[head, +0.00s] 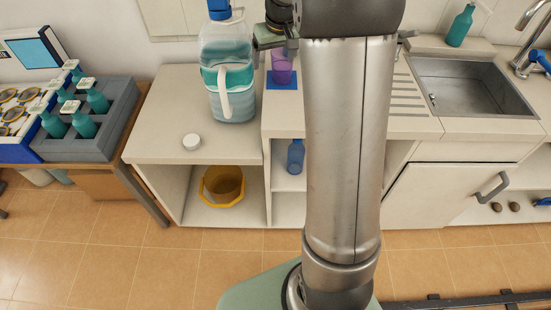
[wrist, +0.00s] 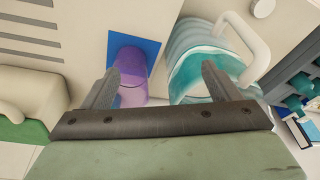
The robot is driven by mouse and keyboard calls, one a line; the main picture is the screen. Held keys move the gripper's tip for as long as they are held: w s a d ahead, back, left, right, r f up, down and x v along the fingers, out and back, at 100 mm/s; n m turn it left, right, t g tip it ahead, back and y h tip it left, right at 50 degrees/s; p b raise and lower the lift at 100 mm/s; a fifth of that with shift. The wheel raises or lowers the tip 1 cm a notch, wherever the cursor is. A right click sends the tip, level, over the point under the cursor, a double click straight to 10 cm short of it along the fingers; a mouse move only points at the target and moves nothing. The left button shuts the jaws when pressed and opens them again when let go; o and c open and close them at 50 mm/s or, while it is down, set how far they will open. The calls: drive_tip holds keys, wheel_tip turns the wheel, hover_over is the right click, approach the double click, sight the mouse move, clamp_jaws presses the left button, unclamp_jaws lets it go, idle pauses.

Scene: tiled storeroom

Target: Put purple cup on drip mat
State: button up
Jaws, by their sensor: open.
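The translucent purple cup (head: 283,70) appears upright on the square blue drip mat (head: 281,85), on the counter left of the sink. In the wrist view, the cup (wrist: 131,78) overlaps the mat (wrist: 150,48), and its near part is partly hidden by my gripper. My gripper (wrist: 160,76) is open, with nothing held between its fingers. The cup shows between the fingers, closer to the left one.
A large clear jug (head: 226,75) of teal liquid stands close left of the cup, with a white cap (head: 192,142) nearby. The sink (head: 470,88) and ribbed drainer lie right. A grey rack (head: 95,125) with teal bottles stands far left.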

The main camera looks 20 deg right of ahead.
drive_tip(key=s+a+f, duration=0.1)
drive_tip(key=s+a, duration=0.3)
drive_tip(key=s, duration=0.6)
drive_tip(key=s+a+f+g, duration=0.1)
drive_tip(key=s+a, duration=0.4)
drive_tip(key=s, duration=0.6)
drive_tip(key=s+a+f+g, duration=0.1)
drive_tip(key=s+a, duration=0.4)
drive_tip(key=s, duration=0.6)
drive_tip(key=shift+s+f+n, duration=0.2)
drive_tip(key=shift+f+n, duration=0.1)
drive_tip(key=shift+f, duration=0.45)
